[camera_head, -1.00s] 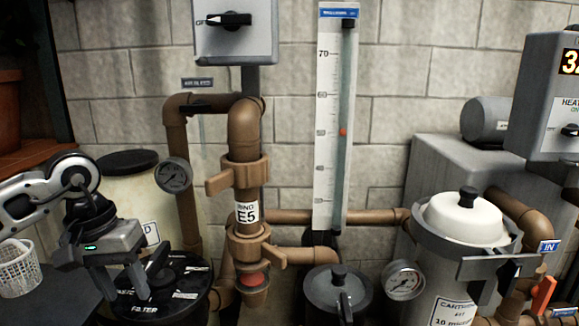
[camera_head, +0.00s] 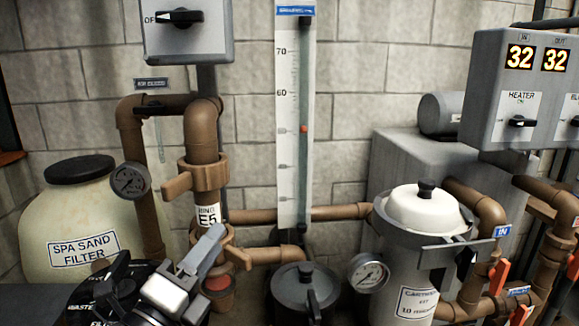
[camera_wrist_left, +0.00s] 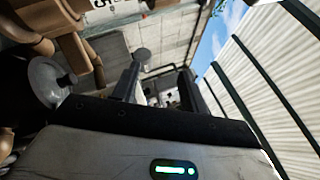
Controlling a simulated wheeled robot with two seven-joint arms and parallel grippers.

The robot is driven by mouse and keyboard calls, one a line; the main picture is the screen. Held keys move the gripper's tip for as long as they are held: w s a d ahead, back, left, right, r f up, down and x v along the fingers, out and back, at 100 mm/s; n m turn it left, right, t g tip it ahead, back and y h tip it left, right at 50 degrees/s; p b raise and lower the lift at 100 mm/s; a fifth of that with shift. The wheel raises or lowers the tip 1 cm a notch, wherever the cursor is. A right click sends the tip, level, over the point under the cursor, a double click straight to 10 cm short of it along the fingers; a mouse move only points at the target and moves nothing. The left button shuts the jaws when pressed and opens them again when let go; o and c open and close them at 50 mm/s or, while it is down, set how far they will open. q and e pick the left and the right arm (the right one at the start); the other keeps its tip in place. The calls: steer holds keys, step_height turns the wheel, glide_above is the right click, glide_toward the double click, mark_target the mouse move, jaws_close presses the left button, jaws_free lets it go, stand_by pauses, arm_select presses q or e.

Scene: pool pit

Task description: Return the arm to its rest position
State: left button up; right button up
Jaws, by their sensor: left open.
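My left gripper (camera_head: 200,258) is low in the head view, left of centre, in front of the brown valve pipe labelled E5 (camera_head: 207,214). Its lower arm runs out of the bottom edge. In the left wrist view its two dark fingers (camera_wrist_left: 158,82) stand apart with nothing between them, so it is open and empty. The view is tilted there, with a wall and pipes on the left. I cannot tell whether the gripper touches the pipework behind it. My right gripper is not in view.
The spa sand filter (camera_head: 70,225) stands at left and a pressure gauge (camera_head: 130,181) beside it. A grey-lidded pot (camera_head: 305,290), another gauge (camera_head: 368,271) and the white-lidded cartridge filter (camera_head: 424,212) stand to the right. A heater box (camera_head: 495,95) hangs at upper right.

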arm_select(q)
steer(key=s+a+f+n+g+y, duration=0.3)
steer(key=a+f+n+y, duration=0.15)
steer(key=f+n, duration=0.35)
steer(key=s+a+f+n+g+y, duration=0.25)
steer(key=a+f+n+y, duration=0.2)
steer(key=f+n, duration=0.4)
steer(key=s+f+n+g, duration=0.5)
steer(key=s+f, duration=0.1)
steer(key=s, duration=0.3)
steer(key=s+f+n+g, duration=0.5)
steer(key=s+g, duration=0.1)
steer(key=s, duration=0.3)
steer(key=w+d+f+m+t+h, duration=0.1)
steer(key=w+d+f+t+h, duration=0.2)
steer(key=w+d+f+t, duration=0.3)
steer(key=shift+w+t, duration=0.55)
steer(key=shift+t, duration=0.1)
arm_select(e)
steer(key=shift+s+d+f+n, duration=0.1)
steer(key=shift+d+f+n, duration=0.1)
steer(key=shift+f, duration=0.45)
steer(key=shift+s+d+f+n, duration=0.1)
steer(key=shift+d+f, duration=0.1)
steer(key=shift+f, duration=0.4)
